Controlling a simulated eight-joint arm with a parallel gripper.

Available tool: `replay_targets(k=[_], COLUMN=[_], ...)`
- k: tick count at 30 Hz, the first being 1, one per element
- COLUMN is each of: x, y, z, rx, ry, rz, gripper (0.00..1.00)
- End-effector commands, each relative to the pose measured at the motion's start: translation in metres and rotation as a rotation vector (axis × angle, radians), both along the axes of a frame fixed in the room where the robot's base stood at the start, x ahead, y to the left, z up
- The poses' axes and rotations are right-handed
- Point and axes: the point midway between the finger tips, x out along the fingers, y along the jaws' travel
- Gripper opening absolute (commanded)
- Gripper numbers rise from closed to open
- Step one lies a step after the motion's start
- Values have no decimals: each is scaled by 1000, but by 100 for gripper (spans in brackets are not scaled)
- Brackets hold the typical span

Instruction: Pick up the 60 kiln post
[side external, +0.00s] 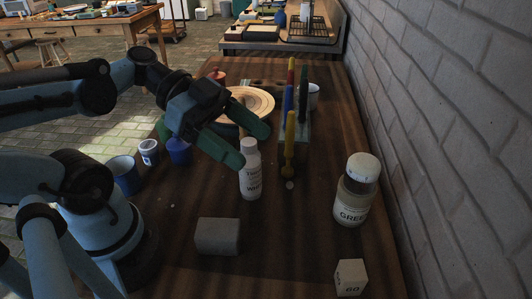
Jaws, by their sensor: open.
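The 60 kiln post (350,278) is a small pale block with "60" on its front face. It stands on the wooden table at the near right of the side external view. My gripper (249,148) has green fingers spread apart and empty. It hangs over the middle of the table, just above and behind a white bottle, well to the left of the post and farther back. Nothing hides the post.
A grey block (217,236) lies at the near left. Upright coloured tools (289,140) and a plate (253,101) are farther back. A brick wall (450,130) borders the right.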

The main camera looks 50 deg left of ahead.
Motion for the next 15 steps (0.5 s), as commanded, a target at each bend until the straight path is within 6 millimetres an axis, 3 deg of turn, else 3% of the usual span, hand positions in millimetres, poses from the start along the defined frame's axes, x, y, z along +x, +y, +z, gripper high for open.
replay_targets(k=[5,15], x=[0,9], y=[-7,-47], z=[-6,-51], rx=[27,304], ry=[81,489], rz=[-15,43], gripper=[72,72])
